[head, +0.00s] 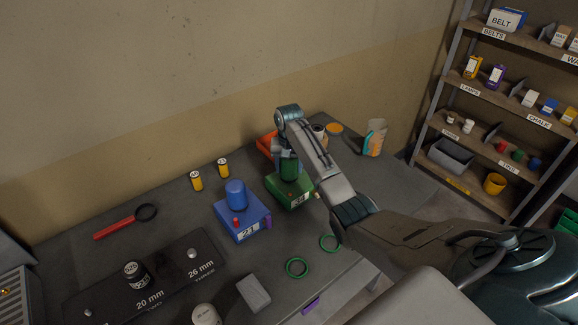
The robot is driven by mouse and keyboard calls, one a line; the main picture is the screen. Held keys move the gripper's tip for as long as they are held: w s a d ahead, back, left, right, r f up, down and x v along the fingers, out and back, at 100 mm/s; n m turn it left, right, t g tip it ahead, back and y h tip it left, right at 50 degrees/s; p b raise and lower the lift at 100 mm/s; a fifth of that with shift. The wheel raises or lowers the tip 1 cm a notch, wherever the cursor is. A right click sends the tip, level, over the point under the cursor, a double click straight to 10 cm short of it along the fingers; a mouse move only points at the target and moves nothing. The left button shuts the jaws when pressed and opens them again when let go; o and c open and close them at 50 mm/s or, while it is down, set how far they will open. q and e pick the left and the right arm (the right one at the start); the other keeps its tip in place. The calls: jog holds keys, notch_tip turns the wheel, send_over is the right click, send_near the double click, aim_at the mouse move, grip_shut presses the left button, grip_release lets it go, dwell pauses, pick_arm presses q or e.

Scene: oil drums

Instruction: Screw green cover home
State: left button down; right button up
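The green cover (289,172) is an upright cylinder on top of the green box (296,200), towards the back of the dark table. My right arm reaches in from the right, and its gripper (286,155) points down at the top of the green cover. The gripper hides the upper part of the cover. The fingertips are too small and too covered to tell whether they are closed on it. I cannot tell whether the cover is fully seated on the box. My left gripper is not in view.
A blue box with a blue cover (236,194) stands left of the green box. Two green rings (296,267) and a grey block (253,293) lie in front. An orange box (267,143) is behind.

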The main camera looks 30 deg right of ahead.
jog(key=shift+c, duration=0.5)
jog(key=m, duration=0.4)
jog(key=shift+w+m, duration=0.1)
jog(key=shift+m, duration=1.1)
jog(key=shift+m, duration=0.6)
jog(key=m, duration=0.3)
jog(key=shift+m, duration=1)
